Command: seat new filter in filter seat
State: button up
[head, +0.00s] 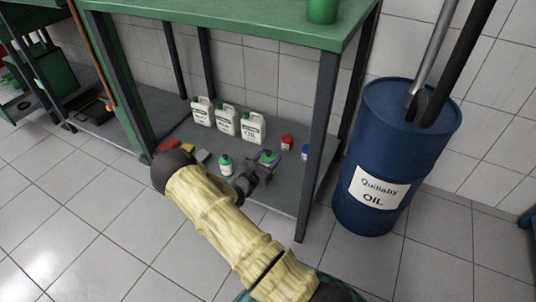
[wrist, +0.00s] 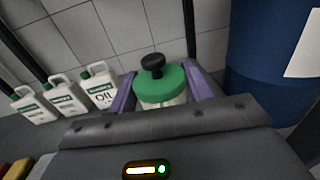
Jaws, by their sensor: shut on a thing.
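My gripper (head: 266,166) is low beneath the green workbench, over its bottom shelf. It is shut on a green-topped white canister (head: 268,157), which may be the new filter; I cannot tell for sure. In the wrist view the canister (wrist: 161,86) is upright between the two purple fingers, with a black knob on its green top. Its lower part is hidden by my gripper. A similar green-topped white container (head: 225,165) stands on the shelf to the left of my gripper. I cannot make out the filter seat in either view.
White oil jugs (head: 226,121) stand along the back of the shelf (head: 205,138). A red item (head: 287,142) and a blue one (head: 305,152) are to the right. A workbench leg (head: 318,150) is close by. A blue oil drum (head: 400,140) stands right. The workbench top (head: 230,12) is overhead.

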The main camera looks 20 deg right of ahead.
jog(key=s+a+r+n+t+y+p, duration=0.2)
jog(key=s+a+r+n+y+p, duration=0.1)
jog(key=r+p, duration=1.1)
jog(key=s+a+r+n+t+y+p, duration=0.3)
jog(key=a+r+y+p, duration=0.4)
jog(key=r+p, duration=0.8)
jog(key=s+a+r+n+t+y+p, duration=0.3)
jog(key=s+a+r+n+y+p, duration=0.2)
jog(key=r+p, duration=0.9)
jog(key=a+p, duration=0.1)
jog(key=p, duration=0.7)
jog(key=shift+s+r+n, duration=0.25)
jog(key=shift+r+n, duration=0.05)
jog(key=shift+r, duration=0.05)
jog(key=shift+w+a, duration=0.1)
jog(key=shift+a, duration=0.05)
